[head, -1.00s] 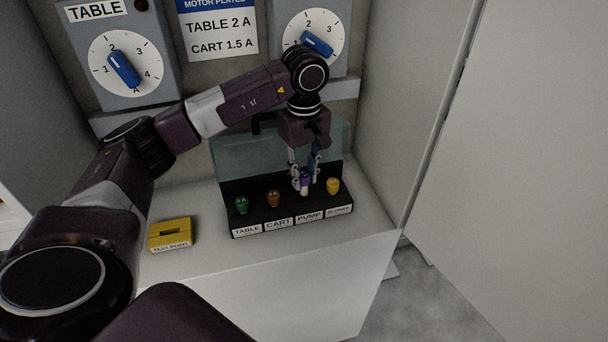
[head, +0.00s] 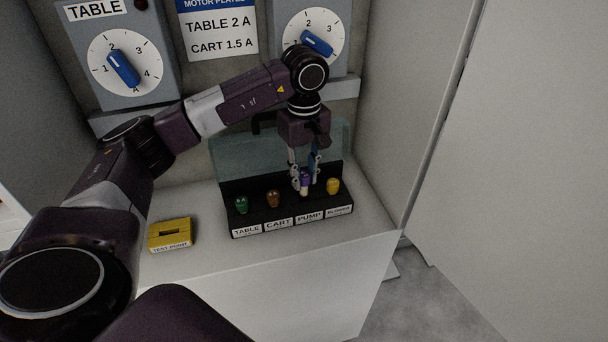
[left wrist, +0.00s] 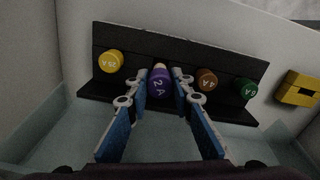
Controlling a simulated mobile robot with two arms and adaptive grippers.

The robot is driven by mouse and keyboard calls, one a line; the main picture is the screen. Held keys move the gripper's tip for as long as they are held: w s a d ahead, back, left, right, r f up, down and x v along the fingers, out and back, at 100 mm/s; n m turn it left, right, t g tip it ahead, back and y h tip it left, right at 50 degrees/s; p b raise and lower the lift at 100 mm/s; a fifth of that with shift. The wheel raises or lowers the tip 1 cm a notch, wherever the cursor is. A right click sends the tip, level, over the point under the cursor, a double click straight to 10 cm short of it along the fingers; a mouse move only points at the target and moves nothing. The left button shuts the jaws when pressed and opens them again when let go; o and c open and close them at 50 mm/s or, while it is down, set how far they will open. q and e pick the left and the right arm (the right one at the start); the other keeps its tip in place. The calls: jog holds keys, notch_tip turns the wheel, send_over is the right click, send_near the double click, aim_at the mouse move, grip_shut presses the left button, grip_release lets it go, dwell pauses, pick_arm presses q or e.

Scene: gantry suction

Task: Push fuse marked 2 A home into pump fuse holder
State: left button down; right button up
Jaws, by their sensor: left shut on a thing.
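The purple fuse marked 2 A (left wrist: 160,86) is between the fingers of my left gripper (left wrist: 160,84) in the left wrist view. In the head view the purple fuse (head: 305,178) stands above the PUMP label (head: 309,216), with a pale lower part showing below the purple cap. My left gripper (head: 304,184) comes down from above and is shut on it. The fuse is at the pump position of the black fuse block (head: 255,209); the holder opening is hidden. My right gripper is in neither view.
Green (head: 241,204), brown (head: 273,199) and yellow (head: 333,186) fuses sit in the same block. A clear raised cover (head: 232,156) stands behind them. A yellow test point block (head: 170,234) lies left on the white bench. Dial panels are on the wall behind.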

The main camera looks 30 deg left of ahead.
aim_at(304, 175)
pick_arm(q)
jog(key=shift+f+b, duration=0.8)
jog(key=shift+f, duration=0.25)
jog(key=c, duration=1.6)
grip_release()
jog(key=shift+r, duration=0.1)
notch_tip(304, 175, up, 12)
